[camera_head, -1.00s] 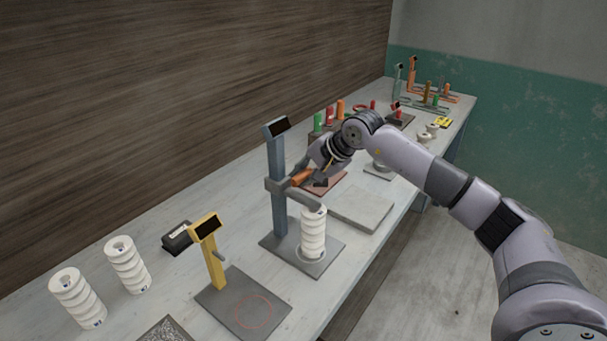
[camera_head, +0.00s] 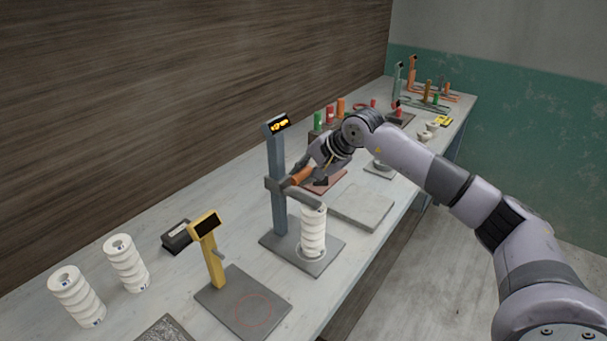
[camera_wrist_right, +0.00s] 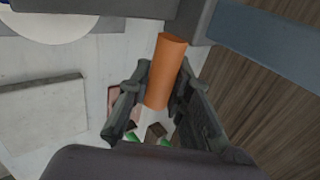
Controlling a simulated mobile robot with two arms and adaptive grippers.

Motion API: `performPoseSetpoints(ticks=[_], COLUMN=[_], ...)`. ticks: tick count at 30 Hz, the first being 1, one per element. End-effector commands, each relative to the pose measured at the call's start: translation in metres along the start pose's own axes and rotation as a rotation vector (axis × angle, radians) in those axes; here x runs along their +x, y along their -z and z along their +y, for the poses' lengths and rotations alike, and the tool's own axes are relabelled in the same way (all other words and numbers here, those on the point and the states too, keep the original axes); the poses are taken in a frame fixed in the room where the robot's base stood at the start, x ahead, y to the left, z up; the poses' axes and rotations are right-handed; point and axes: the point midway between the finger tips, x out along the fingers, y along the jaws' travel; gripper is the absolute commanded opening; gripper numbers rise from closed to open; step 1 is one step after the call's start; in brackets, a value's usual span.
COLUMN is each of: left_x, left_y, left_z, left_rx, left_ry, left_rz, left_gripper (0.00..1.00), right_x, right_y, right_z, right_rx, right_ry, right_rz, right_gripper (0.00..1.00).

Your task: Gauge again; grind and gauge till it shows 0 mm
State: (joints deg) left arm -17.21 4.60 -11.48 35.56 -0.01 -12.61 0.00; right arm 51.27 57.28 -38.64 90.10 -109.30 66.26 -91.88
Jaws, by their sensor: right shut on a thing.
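A blue-grey height gauge (camera_head: 278,190) stands on the bench, with its base plate (camera_head: 325,262) under a ribbed white stack (camera_head: 313,232). The gauge's arm rests at or just above the stack's top. The gauge's display (camera_head: 278,125) is lit orange; its figures are too small to read. My right gripper (camera_head: 305,176) is shut on the gauge's orange handle (camera_wrist_right: 167,72), which lies between its fingers in the right wrist view. My left gripper does not show.
A yellow gauge (camera_head: 212,255) with a dark display and an empty ringed plate stands nearer. Two white stacks (camera_head: 126,262) and a black box (camera_head: 177,236) are at left. A grey slab (camera_head: 362,206) lies right of the blue gauge. A dark rough plate (camera_head: 163,330) is at the front edge.

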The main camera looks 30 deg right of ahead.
Motion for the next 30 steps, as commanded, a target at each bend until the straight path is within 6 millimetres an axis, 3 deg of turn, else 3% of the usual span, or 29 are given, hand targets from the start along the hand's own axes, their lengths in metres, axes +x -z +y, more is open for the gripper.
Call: performPoseSetpoints(ticks=[30], left_x=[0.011], left_y=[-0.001], left_z=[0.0], left_rx=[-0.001], left_ry=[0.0], left_rz=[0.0], left_gripper=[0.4], right_x=[0.009], right_y=[0.0], right_z=[0.008], right_rx=[0.0], right_ry=[-0.002], right_rz=[0.001], right_gripper=[0.0])
